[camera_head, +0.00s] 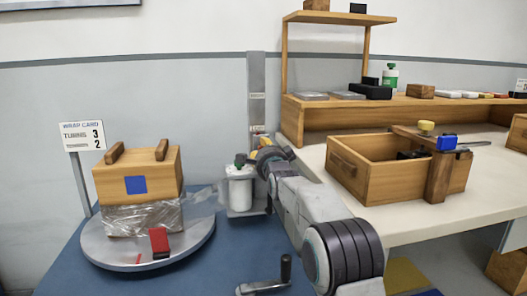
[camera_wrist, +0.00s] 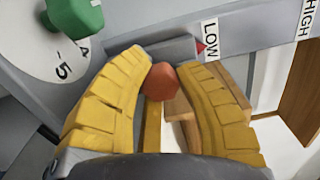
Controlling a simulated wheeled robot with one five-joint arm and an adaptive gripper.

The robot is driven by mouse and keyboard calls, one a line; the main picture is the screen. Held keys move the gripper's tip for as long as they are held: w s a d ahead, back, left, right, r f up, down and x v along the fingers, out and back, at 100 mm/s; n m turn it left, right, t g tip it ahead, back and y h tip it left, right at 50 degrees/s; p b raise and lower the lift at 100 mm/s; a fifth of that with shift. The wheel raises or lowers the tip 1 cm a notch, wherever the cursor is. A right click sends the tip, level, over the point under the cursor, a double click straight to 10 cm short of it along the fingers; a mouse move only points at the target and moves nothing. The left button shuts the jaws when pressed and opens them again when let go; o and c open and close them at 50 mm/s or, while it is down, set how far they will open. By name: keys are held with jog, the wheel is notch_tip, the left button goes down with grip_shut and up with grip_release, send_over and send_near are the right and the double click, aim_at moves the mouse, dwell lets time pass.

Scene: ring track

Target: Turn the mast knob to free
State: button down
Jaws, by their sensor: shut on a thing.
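The mast (camera_head: 257,90) stands upright behind the blue table, with small labels low on it. In the wrist view, the mast knob (camera_wrist: 162,88) is an orange-red faceted knob. My gripper (camera_wrist: 168,68) has its yellow fingers closed on the knob's two sides. Beyond the fingertips are a grey block with a red pointer (camera_wrist: 201,47) at the word LOW; HIGH is farther right. In the head view my gripper (camera_head: 263,153) is at the mast's lower part, and the knob is hidden there. I cannot read a free or locked mark.
A green knob (camera_wrist: 75,17) on a numbered dial is at the wrist view's upper left. A white film roll (camera_head: 240,188) stands left of my arm, its film reaching a wrapped wooden box (camera_head: 140,172) on a turntable (camera_head: 190,246). A crank (camera_head: 285,268) is in front.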

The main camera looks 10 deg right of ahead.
jog(key=shift+a+f, duration=0.25)
dwell(0.3)
jog(key=c, duration=1.2)
grip_release()
jog(key=shift+a+n, duration=0.15)
jog(key=shift+n, duration=0.15)
jog(key=shift+o, duration=0.2)
jog(key=shift+r, duration=0.1)
jog(key=shift+d, duration=0.2)
jog(key=shift+s, duration=0.5)
jog(key=s, duration=1.1)
